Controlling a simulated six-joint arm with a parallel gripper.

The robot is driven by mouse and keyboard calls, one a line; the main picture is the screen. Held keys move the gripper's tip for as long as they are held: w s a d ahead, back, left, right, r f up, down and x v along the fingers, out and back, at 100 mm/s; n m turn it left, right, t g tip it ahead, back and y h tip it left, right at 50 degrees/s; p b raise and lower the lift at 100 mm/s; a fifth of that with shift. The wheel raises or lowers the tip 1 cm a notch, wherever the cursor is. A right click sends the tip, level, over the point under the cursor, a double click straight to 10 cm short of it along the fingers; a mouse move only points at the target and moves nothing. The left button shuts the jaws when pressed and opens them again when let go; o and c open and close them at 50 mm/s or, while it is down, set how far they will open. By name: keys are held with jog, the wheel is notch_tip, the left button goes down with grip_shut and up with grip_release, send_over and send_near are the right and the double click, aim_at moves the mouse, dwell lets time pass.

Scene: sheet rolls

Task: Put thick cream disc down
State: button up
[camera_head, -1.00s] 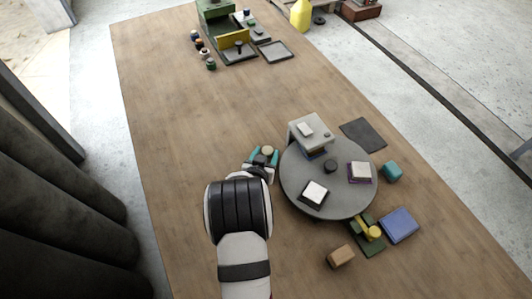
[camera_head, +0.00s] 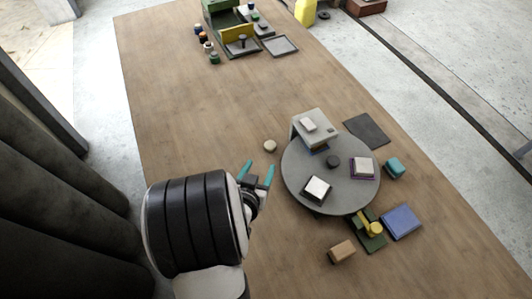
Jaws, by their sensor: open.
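The thick cream disc (camera_head: 270,146) lies on the bare wooden table, left of the round grey table piece and apart from it. My gripper (camera_head: 258,167) is open with its two teal fingers spread and nothing between them. It is on the near side of the disc, with a visible gap between the fingertips and the disc. No part of the disc appears hidden.
The round grey platform (camera_head: 300,185) carries a grey stand (camera_head: 315,126), a dark knob (camera_head: 333,162) and small blocks. A tan block (camera_head: 342,251), green-yellow piece (camera_head: 368,231), blue block (camera_head: 401,222) and teal block (camera_head: 395,168) surround it. The table's left-middle is clear.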

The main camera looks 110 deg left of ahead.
jog(key=s+a+g+h, duration=0.1)
jog(key=s+a, duration=0.1)
jog(key=s+a+r+h, duration=0.1)
jog(key=s+a+h, duration=0.1)
jog(key=shift+s+a+r+g, duration=0.15)
jog(key=shift+a+r+g, duration=0.05)
jog(key=shift+g, duration=0.2)
notch_tip(320, 180, up, 2)
jog(key=a+n+h, duration=0.1)
jog(key=h, duration=0.1)
jog(key=n+t+h, duration=0.1)
jog(key=t+h, duration=0.1)
jog(key=h, duration=0.1)
send_near(270, 146)
jog(key=x, duration=0.8)
jog(key=shift+f, duration=0.1)
grip_shut()
